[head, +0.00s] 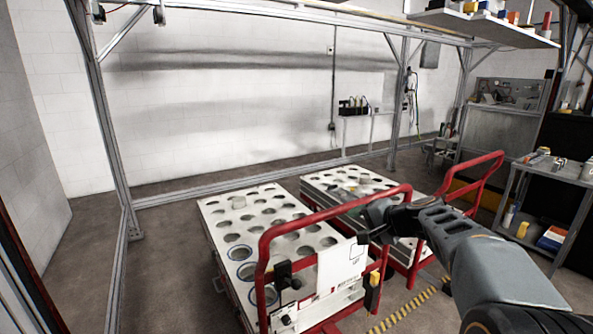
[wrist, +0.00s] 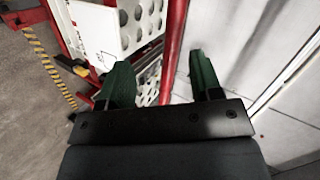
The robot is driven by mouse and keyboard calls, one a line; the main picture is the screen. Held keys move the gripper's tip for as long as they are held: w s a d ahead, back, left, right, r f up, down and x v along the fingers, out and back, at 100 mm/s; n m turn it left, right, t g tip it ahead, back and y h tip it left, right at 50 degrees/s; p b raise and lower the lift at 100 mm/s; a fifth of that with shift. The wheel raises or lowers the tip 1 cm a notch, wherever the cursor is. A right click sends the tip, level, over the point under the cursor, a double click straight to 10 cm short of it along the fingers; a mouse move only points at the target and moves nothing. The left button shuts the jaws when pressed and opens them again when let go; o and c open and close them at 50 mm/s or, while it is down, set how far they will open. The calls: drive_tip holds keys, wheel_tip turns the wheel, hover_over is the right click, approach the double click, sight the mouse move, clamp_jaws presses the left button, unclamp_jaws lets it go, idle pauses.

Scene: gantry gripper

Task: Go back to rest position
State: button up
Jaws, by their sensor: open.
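My gripper (wrist: 160,82) shows in the wrist view with its two green fingers apart and nothing between them. In the head view my arm reaches in from the lower right, and its end (head: 372,225) is in front of the two carts, close to the red handle. The left cart (head: 215,222) has a white top with several round holes and a red push handle (head: 265,250). The right cart (head: 312,184) has a similar top, partly hidden by the handle and my arm. In the wrist view a white panel with holes (wrist: 148,22) lies beyond the fingers.
A metal frame (head: 108,130) stands around the carts. A grey shelf trolley (head: 555,180) with bottles and boxes is at the right. A yellow-black floor strip (head: 405,308) runs in front of the carts. Bare floor (head: 85,215) is free at the left.

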drive_tip(key=s+r+n+g+h+p, duration=0.1)
drive_tip(key=s+n+g+h+p, duration=0.1)
drive_tip(key=s+p, duration=0.3)
drive_tip(key=s+a+r+n+g+h+p, duration=0.1)
drive_tip(key=s+p, duration=0.4)
drive_tip(key=s, duration=0.6)
drive_tip(key=s+a+r+n+g+h+p, duration=0.1)
drive_tip(key=s+r+n+g+h+p, duration=0.1)
drive_tip(key=s, duration=0.7)
drive_tip(key=r+n+h+p, duration=0.1)
drive_tip(key=n+h+p, duration=0.1)
drive_tip(key=n+p, duration=0.1)
drive_tip(key=shift+r+n+g, duration=0.25)
drive_tip(key=shift+n+g, duration=0.05)
drive_tip(key=shift+g, duration=0.1)
drive_tip(key=shift+s, duration=0.1)
